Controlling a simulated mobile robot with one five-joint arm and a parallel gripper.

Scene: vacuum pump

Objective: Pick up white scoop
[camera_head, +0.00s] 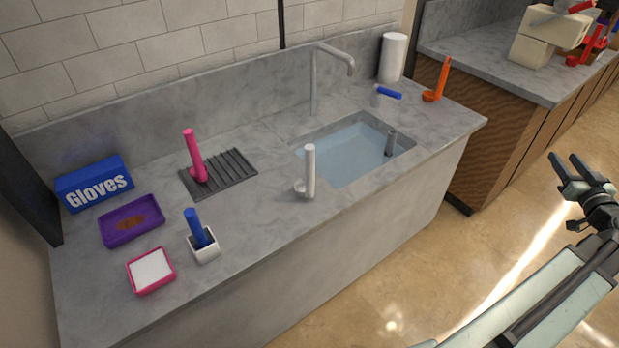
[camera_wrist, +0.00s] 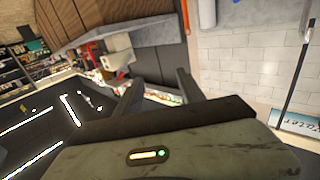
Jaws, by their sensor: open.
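The white scoop (camera_head: 310,172) stands on the grey counter near its front edge, just left of the sink. Its handle points up and its small bowl is at the lower left. My gripper (camera_head: 567,172) is at the right in the head view, over the floor, well apart from the scoop. It is open and empty. In the wrist view my gripper (camera_wrist: 160,85) shows two spread fingers, with no scoop between them.
The counter (camera_head: 262,225) holds a pink scoop (camera_head: 195,158) on a drain mat, a blue-handled tool (camera_head: 196,228) in a white holder, a purple tray (camera_head: 131,220), a pink-rimmed box (camera_head: 151,271) and a gloves box (camera_head: 95,184). The sink (camera_head: 350,153) has a faucet (camera_head: 316,80) behind it. An orange scoop (camera_head: 438,82) stands far right.

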